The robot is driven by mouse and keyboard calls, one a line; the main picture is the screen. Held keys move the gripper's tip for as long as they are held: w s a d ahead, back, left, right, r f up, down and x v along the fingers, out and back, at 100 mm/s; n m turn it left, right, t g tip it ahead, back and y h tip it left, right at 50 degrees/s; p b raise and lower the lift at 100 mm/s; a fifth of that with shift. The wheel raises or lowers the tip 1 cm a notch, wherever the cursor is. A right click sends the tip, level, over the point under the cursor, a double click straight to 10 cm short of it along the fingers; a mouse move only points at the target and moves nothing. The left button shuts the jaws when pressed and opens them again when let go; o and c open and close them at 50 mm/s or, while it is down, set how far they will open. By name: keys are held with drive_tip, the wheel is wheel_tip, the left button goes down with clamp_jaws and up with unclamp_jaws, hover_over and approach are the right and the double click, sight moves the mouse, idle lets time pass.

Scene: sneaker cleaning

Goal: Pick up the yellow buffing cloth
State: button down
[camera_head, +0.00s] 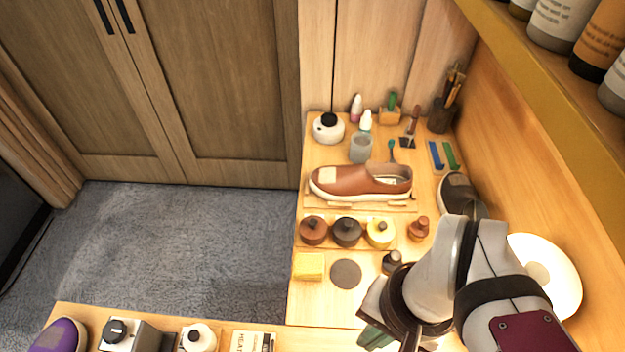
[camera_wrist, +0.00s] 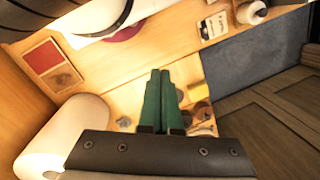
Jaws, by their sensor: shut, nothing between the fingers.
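The yellow buffing cloth (camera_head: 309,266) lies flat at the left edge of the wooden bench in the head view, left of a dark round pad (camera_head: 346,273). My gripper (camera_head: 372,338) is at the bottom of the head view, below and to the right of the cloth and apart from it. In the wrist view my gripper's green fingers (camera_wrist: 159,74) are pressed together with nothing between them.
A brown shoe (camera_head: 360,182) sits mid-bench. A small dark bottle (camera_head: 391,262) stands near my arm. A white roll (camera_wrist: 66,135) shows in the wrist view. Open floor (camera_head: 190,250) lies left of the bench.

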idle(0.3)
unclamp_jaws()
drive_tip(key=m+h, duration=0.3)
drive_tip(key=m, duration=0.9)
hover_over(308, 263)
drive_tip(key=a, duration=0.1)
wheel_tip(308, 263, down, 5)
drive_tip(key=f, duration=1.1)
drive_tip(key=d+f, duration=0.1)
drive_tip(key=f, duration=0.4)
drive_tip(key=shift+f, duration=0.2)
